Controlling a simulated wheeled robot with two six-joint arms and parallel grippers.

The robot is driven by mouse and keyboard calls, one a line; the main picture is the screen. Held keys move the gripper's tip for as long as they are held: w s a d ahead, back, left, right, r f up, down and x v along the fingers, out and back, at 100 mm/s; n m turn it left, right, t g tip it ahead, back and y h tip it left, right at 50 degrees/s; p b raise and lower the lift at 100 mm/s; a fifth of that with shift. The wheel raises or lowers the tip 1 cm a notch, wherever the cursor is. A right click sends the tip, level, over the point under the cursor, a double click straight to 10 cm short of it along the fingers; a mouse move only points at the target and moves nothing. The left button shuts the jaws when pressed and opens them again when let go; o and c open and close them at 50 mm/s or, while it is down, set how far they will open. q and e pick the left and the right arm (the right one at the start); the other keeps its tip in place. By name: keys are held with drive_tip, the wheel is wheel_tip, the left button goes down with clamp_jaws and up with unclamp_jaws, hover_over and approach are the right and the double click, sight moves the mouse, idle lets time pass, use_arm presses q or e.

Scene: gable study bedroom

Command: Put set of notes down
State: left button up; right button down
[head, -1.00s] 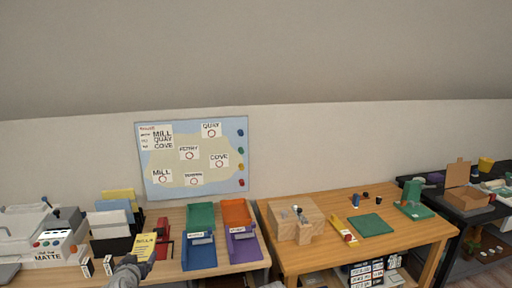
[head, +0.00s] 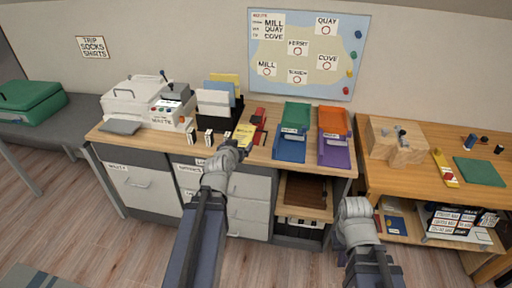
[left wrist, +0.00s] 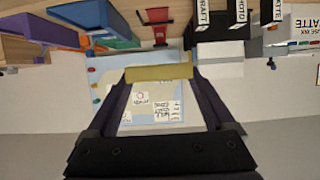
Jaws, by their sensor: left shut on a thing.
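The set of notes is a small yellow pad (head: 243,134) with dark writing on its face. My left gripper (head: 238,146) is shut on its lower end and holds it tilted up at the front edge of the wooden desk (head: 262,152). In the left wrist view the pad (left wrist: 158,72) shows as a yellow bar across the two fingertips. Whether its far side touches the desk cannot be told. My right gripper (head: 355,208) is lower right, in front of the desk, away from the notes; its fingers cannot be made out.
Behind the notes stand a black file holder (head: 218,118) and a red stapler-like tool (head: 257,126). Blue (head: 289,148) and purple (head: 334,153) trays stand to the right. Small labelled blocks (head: 209,138) stand left. A narrow bare strip of desk lies before the trays.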

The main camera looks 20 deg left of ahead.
wheel_tip(320, 180, down, 13)
drive_tip(key=b, duration=1.1)
drive_tip(key=shift+f, duration=0.1)
